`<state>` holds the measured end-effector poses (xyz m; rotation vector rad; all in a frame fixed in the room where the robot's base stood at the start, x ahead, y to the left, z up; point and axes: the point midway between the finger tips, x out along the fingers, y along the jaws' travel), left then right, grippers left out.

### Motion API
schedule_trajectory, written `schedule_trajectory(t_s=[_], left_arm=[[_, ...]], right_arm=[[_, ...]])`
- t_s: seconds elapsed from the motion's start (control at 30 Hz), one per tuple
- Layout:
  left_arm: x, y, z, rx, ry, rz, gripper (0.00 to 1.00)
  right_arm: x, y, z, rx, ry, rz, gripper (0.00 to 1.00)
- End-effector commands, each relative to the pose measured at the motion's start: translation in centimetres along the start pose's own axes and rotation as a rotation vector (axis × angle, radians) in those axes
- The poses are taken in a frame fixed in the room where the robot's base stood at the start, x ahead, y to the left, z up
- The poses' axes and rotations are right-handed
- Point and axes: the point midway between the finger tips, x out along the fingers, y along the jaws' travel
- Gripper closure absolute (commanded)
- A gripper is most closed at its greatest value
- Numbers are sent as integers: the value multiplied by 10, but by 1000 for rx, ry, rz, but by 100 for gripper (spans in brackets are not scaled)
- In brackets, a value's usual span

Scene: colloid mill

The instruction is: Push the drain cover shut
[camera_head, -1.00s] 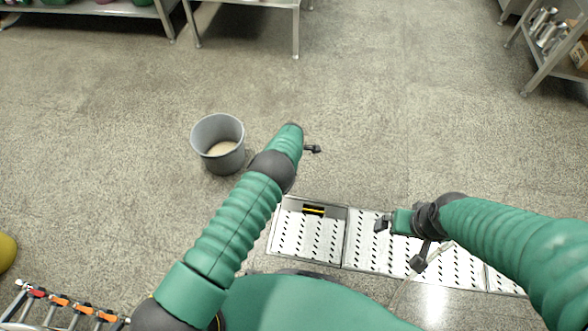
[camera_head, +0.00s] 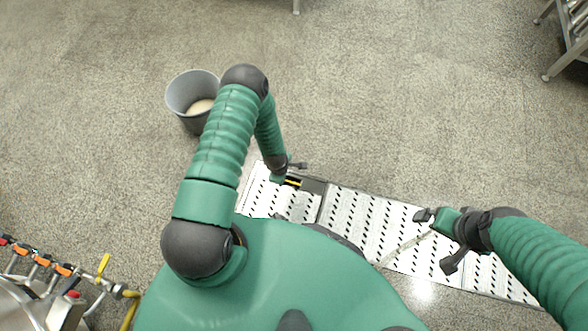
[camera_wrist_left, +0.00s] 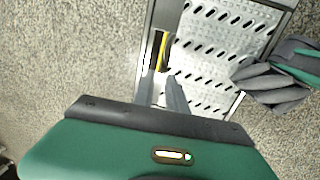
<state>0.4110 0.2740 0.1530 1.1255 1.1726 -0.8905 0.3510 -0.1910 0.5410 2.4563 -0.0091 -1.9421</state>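The drain cover (camera_head: 267,195) is a white slotted metal plate at the left end of a floor channel. A dark gap with a yellow-and-black strip (camera_head: 293,182) shows along its far edge; the strip also shows in the left wrist view (camera_wrist_left: 162,52). My left gripper (camera_wrist_left: 161,77) points down at this gap, its two grey fingers apart at the strip's near end. Whether they touch the cover cannot be told. In the head view my left forearm hides part of the cover's far-left corner. My right gripper (camera_head: 424,215) hangs over the channel farther right, its finger gap unclear.
More slotted plates (camera_head: 353,222) continue the channel to the right, with a pale hose (camera_head: 405,247) across them. A grey bucket (camera_head: 190,97) stands behind my left arm. Valves and pipes (camera_head: 45,265) are at lower left.

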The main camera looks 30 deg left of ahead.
Motion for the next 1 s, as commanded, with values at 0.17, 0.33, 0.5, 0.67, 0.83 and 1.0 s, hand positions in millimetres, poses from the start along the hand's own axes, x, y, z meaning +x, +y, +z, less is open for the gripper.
schedule_trajectory(t_s=[0.17, 0.33, 0.5, 0.67, 0.83, 1.0], left_arm=[[56, -2, 2, 5, 7, 1, 83], [101, -2, 1, 2, 5, 0, 83], [129, -1, 1, 2, 3, 0, 83], [136, -1, 1, 2, 4, -1, 83], [135, 0, 1, 2, 5, -1, 83], [136, 0, 1, 1, 4, -1, 97]], right_arm=[[38, 0, 9, 1, -1, 0, 0], [65, 1, 16, 2, -1, 1, 0], [82, 1, 20, 2, -1, 0, 0], [86, 0, 20, 1, 0, 0, 0], [85, 1, 20, 2, 0, 0, 0], [85, 1, 20, 2, 0, 1, 0]])
